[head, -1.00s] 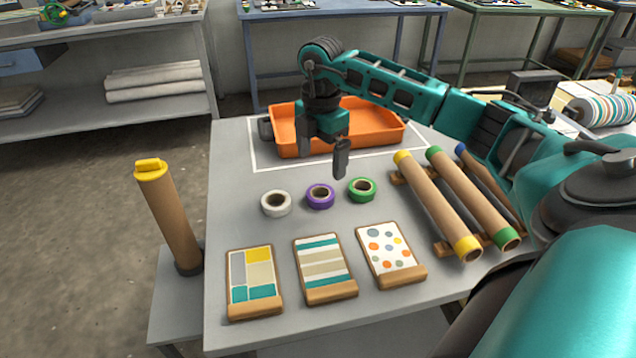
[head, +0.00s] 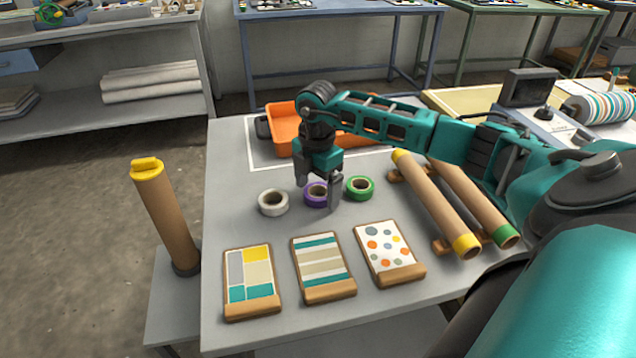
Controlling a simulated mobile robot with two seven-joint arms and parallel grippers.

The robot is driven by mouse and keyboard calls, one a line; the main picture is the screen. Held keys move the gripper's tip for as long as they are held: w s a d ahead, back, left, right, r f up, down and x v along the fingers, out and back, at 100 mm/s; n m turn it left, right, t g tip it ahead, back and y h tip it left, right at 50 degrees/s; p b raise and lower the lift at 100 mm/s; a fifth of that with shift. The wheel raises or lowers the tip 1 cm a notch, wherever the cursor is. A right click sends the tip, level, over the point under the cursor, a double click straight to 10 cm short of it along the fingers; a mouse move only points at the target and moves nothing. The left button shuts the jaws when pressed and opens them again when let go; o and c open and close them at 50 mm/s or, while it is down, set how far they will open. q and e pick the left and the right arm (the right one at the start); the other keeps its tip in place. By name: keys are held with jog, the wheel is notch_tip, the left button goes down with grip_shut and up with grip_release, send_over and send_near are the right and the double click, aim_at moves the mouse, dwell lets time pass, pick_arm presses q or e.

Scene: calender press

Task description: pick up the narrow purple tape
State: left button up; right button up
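The narrow purple tape (head: 315,194) is a small purple roll lying flat on the grey table, between a white roll (head: 273,203) and a green roll (head: 359,188). My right gripper (head: 319,190) points down over the purple tape. Its two dark fingers are apart, one toward the tape's left rear side and one in front of its right side. The right finger hides part of the tape. I cannot tell whether either finger touches it. My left gripper is not in view.
An orange tray (head: 283,130) stands behind my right gripper, partly hidden. Three patterned boards (head: 324,268) lie in front of the rolls. Cardboard tubes (head: 436,200) rest on a rack to the right. Another tube (head: 165,215) stands upright at the left.

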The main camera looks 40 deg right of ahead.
jog(key=c, duration=1)
jog(key=shift+o, duration=0.2)
jog(key=shift+r, duration=0.15)
